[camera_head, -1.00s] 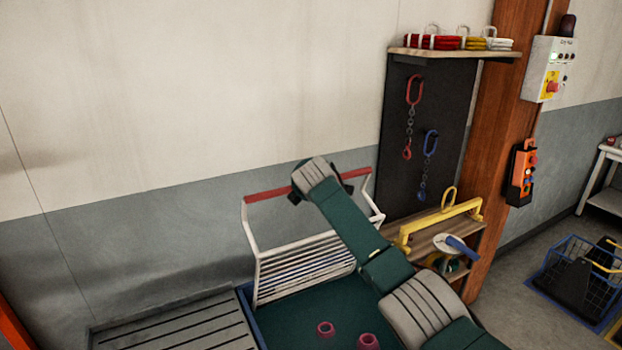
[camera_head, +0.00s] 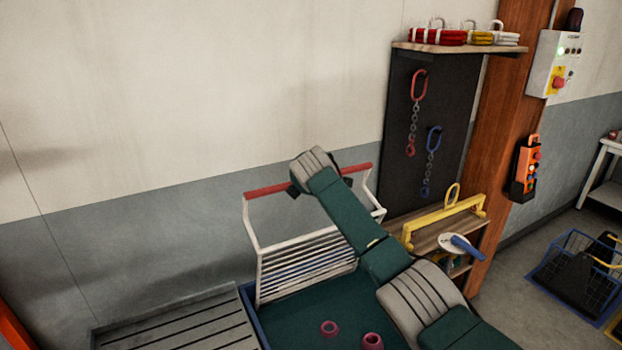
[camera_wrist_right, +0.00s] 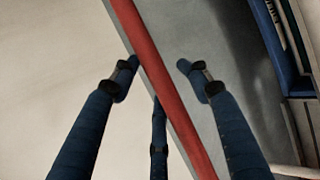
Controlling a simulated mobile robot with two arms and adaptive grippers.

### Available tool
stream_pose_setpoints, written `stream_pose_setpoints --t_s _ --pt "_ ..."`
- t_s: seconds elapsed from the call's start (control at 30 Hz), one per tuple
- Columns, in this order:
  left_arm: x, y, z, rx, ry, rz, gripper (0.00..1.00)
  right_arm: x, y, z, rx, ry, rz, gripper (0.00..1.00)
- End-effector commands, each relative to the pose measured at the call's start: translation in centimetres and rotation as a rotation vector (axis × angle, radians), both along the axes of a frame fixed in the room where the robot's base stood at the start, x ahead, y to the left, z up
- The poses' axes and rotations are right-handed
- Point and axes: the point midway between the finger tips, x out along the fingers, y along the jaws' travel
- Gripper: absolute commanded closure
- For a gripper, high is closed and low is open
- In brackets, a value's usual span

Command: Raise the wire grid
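The wire grid (camera_head: 308,263) is a white wire frame standing tilted up at the back of a blue-edged bin (camera_head: 251,318). Its top is a red bar (camera_head: 270,189), which also crosses the right wrist view diagonally (camera_wrist_right: 160,80). My right gripper (camera_wrist_right: 158,67) is at this bar. Its two outer fingers are apart with the bar between them. The left fingertip is close to the bar's edge, and a gap shows at the right one. The third finger is partly hidden by the bar. My left gripper is out of view.
A slatted grey surface (camera_head: 175,326) is at left. A yellow lifting beam (camera_head: 445,222) stands on a wooden shelf at right. The wall is close behind the grid.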

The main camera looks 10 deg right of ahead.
Motion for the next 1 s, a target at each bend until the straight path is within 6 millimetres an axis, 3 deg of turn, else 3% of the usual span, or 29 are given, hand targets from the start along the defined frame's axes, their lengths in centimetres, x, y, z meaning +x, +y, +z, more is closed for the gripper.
stream_pose_setpoints --t_s 0.37,1.0 --pt "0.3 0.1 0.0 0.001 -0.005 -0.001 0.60 -0.9 0.1 0.8 0.000 -0.004 0.001 0.55" --pt "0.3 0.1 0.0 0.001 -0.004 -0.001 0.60 -8.9 1.2 5.7 -0.001 -0.002 0.001 0.55"
